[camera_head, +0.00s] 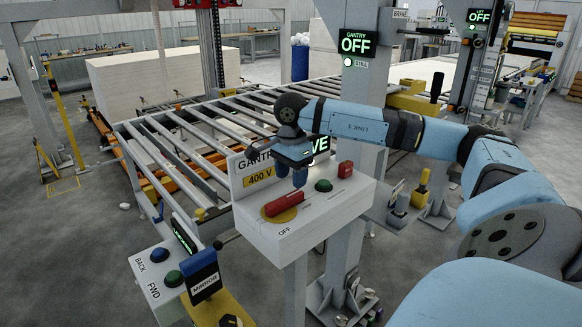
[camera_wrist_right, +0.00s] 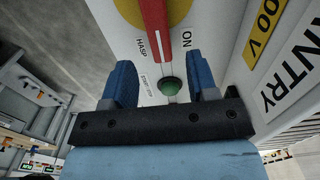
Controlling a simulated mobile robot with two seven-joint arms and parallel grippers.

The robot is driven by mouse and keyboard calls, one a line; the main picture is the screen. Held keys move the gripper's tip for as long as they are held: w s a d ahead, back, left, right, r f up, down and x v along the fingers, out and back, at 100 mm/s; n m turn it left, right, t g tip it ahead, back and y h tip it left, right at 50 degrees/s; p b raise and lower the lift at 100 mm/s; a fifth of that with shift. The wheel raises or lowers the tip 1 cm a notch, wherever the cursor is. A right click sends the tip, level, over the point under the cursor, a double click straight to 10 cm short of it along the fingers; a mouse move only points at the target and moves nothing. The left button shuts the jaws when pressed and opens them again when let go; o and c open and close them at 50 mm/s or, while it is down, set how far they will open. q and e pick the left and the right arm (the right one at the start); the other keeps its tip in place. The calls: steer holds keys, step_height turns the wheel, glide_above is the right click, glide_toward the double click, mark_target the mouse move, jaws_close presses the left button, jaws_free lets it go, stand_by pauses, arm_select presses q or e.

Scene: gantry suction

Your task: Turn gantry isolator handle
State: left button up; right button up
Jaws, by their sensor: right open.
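The isolator's red handle (camera_head: 283,204) sits on a yellow disc (camera_head: 279,215) on top of a grey box (camera_head: 300,228) marked OFF at its front. The handle lies slantwise across the disc. In the right wrist view the handle (camera_wrist_right: 156,28) is ahead of the fingers, between the labels HASP and ON. My right gripper (camera_head: 292,174) hangs above the box, just behind the handle; its blue fingers (camera_wrist_right: 162,78) are apart with nothing held. A green button (camera_wrist_right: 170,86) shows between them. Whether they touch anything cannot be told. My left gripper is not in view.
The green button (camera_head: 323,185) and a red part (camera_head: 345,169) stand on the box right of the gripper. A 400 V panel (camera_head: 257,179) rises behind it. A lit sign (camera_head: 355,43) reads GANTRY OFF. A button box (camera_head: 157,270) is at lower left.

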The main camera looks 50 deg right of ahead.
mark_target(291, 195)
step_height(291, 195, up, 8)
steer(key=shift+f, duration=0.15)
stand_by(0.6)
